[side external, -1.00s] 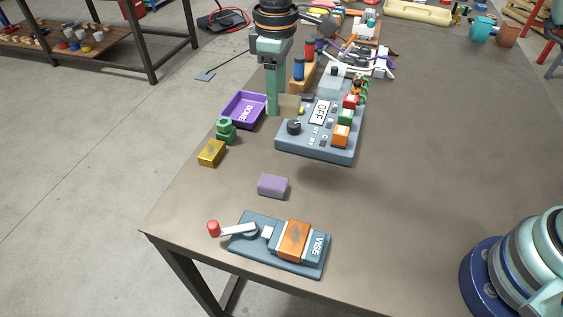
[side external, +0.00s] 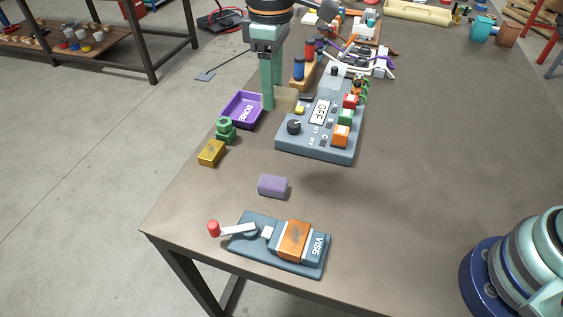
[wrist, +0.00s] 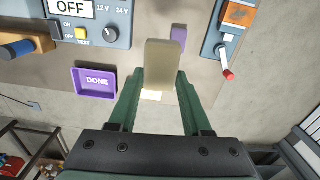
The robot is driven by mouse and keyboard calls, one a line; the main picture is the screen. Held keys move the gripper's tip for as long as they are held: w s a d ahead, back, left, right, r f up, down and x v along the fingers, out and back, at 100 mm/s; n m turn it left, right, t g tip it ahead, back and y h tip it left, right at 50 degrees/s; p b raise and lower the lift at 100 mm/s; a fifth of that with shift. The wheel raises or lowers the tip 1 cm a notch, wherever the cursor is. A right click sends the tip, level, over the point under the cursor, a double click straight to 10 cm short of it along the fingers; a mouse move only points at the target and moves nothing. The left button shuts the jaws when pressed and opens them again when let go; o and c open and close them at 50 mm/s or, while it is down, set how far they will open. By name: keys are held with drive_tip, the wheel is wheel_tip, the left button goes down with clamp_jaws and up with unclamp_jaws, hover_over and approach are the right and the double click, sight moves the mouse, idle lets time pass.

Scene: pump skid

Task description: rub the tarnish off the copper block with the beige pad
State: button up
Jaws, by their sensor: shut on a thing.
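The copper block (side external: 293,240) sits clamped in the grey vise (side external: 252,252) near the table's front edge, with a dark tarnish patch on its top. In the wrist view the copper block (wrist: 238,15) shows at the upper right. My gripper (side external: 268,104) is well behind the vise, above the table between the purple DONE tray and the switch panel. In the wrist view the green fingers are shut on the beige pad (wrist: 161,66), which stands out past the fingertips. The pad is apart from the block.
A purple block (side external: 272,186) lies between my gripper and the vise. The DONE tray (side external: 231,117), green nut stack (side external: 226,130) and yellow block (side external: 211,153) stand along the left edge. The OFF panel (side external: 318,146) is right of my gripper.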

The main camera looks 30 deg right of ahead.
drive_tip(key=s+a+f, duration=0.3)
drive_tip(key=s+a, duration=0.2)
drive_tip(key=s, duration=0.3)
approach(303, 237)
drive_tip(key=w+a+r, duration=0.1)
drive_tip(key=w+a, duration=0.2)
drive_tip(key=a, duration=0.1)
drive_tip(key=shift+a+f, duration=0.2)
drive_tip(key=shift+f, duration=3.3)
drive_tip(key=shift+s+d, duration=1.8)
drive_tip(key=shift+d, duration=0.05)
drive_tip(key=shift+w+a+f, duration=0.1)
drive_tip(key=shift+w+a, duration=1.75)
drive_tip(key=shift+w, duration=0.2)
drive_tip(key=shift+s+d, duration=0.1)
drive_tip(key=shift+d, duration=0.5)
drive_tip(key=shift+s+d, duration=1.65)
drive_tip(key=shift+w+a, duration=2)
wheel_tip(303, 237, up, 8)
drive_tip(key=shift+d, duration=0.1)
